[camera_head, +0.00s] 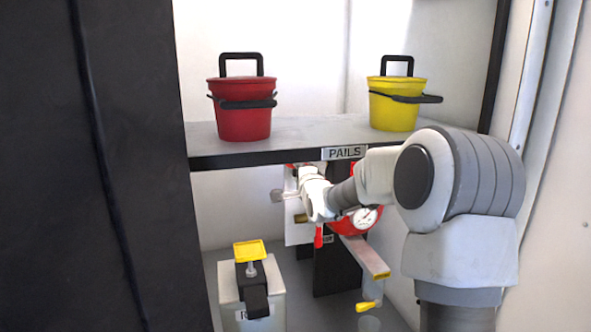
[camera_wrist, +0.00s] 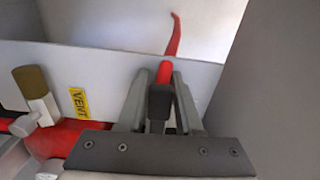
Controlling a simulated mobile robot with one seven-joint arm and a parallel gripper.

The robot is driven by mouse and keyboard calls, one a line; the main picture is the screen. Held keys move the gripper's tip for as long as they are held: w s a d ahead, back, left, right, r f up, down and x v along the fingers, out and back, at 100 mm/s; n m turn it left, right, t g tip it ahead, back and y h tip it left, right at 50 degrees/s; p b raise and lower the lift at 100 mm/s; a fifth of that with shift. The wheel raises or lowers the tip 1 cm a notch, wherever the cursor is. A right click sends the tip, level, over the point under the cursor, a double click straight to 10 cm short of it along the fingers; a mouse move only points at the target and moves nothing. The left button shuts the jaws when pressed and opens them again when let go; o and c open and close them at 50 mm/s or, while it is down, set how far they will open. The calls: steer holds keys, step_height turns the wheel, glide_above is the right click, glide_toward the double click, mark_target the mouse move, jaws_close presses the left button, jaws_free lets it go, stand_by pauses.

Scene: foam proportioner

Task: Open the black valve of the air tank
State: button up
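In the wrist view, my gripper (camera_wrist: 161,76) has its two grey fingers apart, one on each side of a black part (camera_wrist: 160,103). A red stem (camera_wrist: 165,72) rises from this black part, between the fingertips. Whether the black part is the valve's handle, and whether a finger touches it, I cannot tell. In the head view, my wrist hides the fingers in front of the red tank (camera_head: 342,226) with its round gauge (camera_head: 366,216), under the shelf.
A valve with a brown knob (camera_wrist: 31,80) stands beside a yellow VENT label (camera_wrist: 78,102). A red pail (camera_head: 241,118) and a yellow pail (camera_head: 393,110) stand on the shelf (camera_head: 300,132). A box (camera_head: 280,290) with a yellow-topped device (camera_head: 249,250) stands at lower left.

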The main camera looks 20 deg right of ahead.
stand_by(0.3)
steer(key=s, duration=1.7)
steer(key=shift+s, duration=0.2)
